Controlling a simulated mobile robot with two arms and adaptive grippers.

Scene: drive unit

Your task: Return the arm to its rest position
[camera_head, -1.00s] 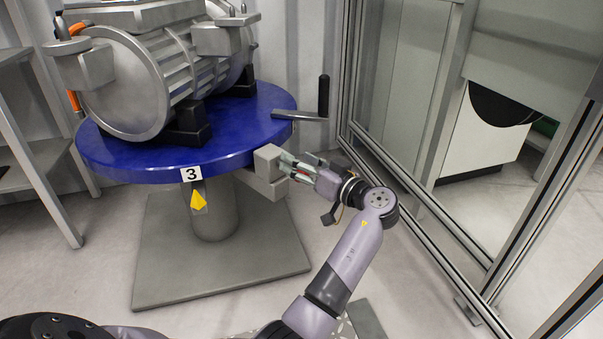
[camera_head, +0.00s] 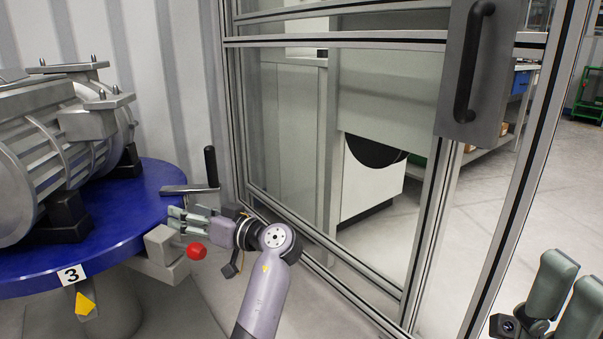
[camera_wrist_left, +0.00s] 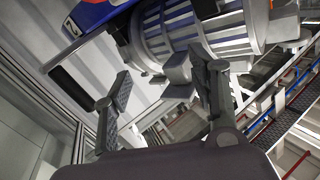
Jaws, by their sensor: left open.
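My left gripper (camera_head: 176,218) is at the right edge of the blue round table, just below a black-handled lever (camera_head: 211,167). Its fingers are spread with nothing between them, which also shows in the left wrist view (camera_wrist_left: 163,90). A red ball-shaped knob (camera_head: 196,251) is just below the fingers, apart from them, beside a grey block (camera_head: 163,245). My left arm comes up from the bottom middle, bent at the wrist. My right gripper (camera_head: 560,290) is at the lower right, its two green-grey fingers apart and empty.
The blue table (camera_head: 150,195) carries a grey motor (camera_head: 60,135) on black feet. A glass-panelled metal frame (camera_head: 350,100) with a black door handle (camera_head: 470,70) stands close to the right of my left arm. Open floor lies beyond it.

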